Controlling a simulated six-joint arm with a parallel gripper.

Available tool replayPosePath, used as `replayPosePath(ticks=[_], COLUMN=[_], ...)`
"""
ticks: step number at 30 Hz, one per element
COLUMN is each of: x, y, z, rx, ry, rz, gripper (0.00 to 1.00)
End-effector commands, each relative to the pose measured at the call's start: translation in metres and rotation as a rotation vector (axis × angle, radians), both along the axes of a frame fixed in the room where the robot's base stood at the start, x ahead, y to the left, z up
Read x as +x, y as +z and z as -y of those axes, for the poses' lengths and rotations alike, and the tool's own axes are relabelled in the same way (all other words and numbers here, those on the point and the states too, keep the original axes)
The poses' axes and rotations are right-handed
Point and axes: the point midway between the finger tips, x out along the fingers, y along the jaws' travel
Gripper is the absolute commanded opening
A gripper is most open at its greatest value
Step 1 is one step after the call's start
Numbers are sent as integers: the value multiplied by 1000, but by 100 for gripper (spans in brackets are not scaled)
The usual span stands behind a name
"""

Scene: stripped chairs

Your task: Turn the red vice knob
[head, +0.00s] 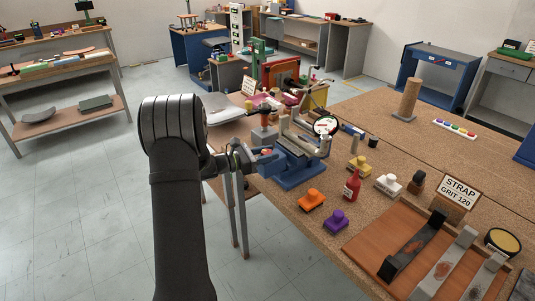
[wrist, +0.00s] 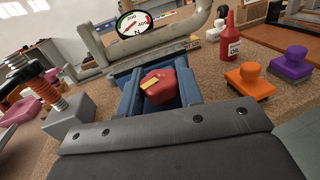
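The red vice knob (wrist: 165,87) has a yellow mark on its face and sits between the two blue fingers of my gripper (wrist: 161,92) in the wrist view. The fingers flank it closely left and right, but whether they press on it is unclear. In the head view my gripper (head: 265,158) reaches from the left to the near end of the blue vice (head: 303,171), and only a small part of the knob (head: 266,152) shows between the fingers. A round dial gauge (head: 326,125) stands behind the vice.
An orange block (head: 312,200), a purple block (head: 335,220) and a red bottle (head: 352,186) stand right of the vice. A reddish post with a coil (wrist: 58,92) stands close left in the wrist view. A strap rack (head: 420,251) fills the bench's front right.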

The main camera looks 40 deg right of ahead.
Motion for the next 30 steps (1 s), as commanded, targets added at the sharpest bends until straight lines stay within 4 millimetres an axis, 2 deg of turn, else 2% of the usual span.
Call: replayPosePath(ticks=[11, 30], x=[1, 0], y=[0, 0], z=[0, -1], rx=[-1, 0], ry=[-62, -517], rz=[2, 1], gripper=[10, 10])
